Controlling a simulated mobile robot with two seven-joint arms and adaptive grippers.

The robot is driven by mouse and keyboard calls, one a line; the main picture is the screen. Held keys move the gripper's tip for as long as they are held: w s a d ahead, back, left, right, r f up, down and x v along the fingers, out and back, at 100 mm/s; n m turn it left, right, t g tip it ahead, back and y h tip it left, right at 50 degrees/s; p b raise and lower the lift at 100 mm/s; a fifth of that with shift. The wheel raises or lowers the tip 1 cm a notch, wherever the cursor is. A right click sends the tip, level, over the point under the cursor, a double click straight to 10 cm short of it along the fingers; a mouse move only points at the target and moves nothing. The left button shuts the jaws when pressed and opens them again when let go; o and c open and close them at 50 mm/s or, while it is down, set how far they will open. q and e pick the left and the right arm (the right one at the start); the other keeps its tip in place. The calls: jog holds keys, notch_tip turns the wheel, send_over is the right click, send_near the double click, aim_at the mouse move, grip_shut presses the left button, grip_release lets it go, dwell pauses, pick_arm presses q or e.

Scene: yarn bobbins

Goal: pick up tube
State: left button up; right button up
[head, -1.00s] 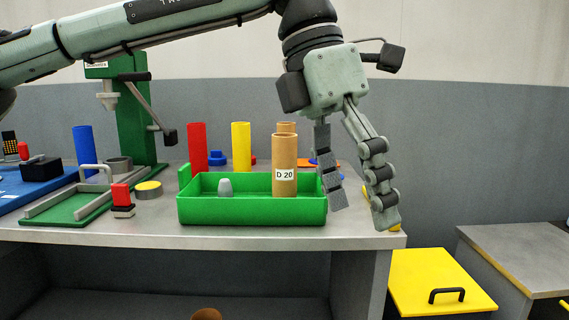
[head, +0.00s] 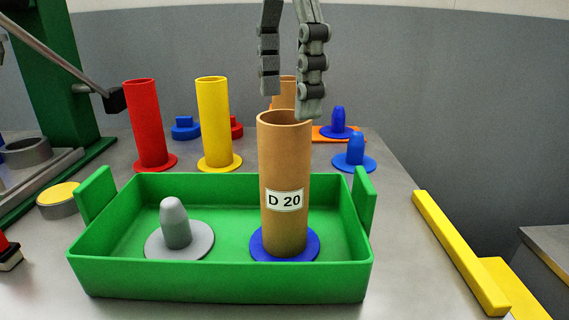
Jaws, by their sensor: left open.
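A brown tube (head: 284,165) with a white "D 20" label stands upright on a blue round base (head: 257,250) inside a green tray (head: 220,280). A second brown tube (head: 284,88) stands behind it, mostly hidden. A red tube (head: 146,120) and a yellow tube (head: 213,120) stand upright behind the tray. My left gripper (head: 288,104) comes down from the top of the head view, open, its fingertips over the top of the labelled tube. Whether a finger touches the rim I cannot tell. My right gripper does not show.
A grey peg base (head: 176,235) sits empty in the tray's left half. Blue peg bases (head: 355,155) stand behind the tray at the right. A yellow bar (head: 459,250) lies along the table's right edge. A green stand (head: 55,75) is at the left.

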aim_at(284, 151)
pick_arm(q)
notch_tip(284, 151, down, 3)
jog(key=shift+s+r, duration=0.15)
jog(key=shift+r, duration=0.05)
notch_tip(284, 151, down, 5)
jog(key=shift+a+f, duration=0.1)
jog(key=shift+c, duration=0.2)
jog(key=c, duration=1.2)
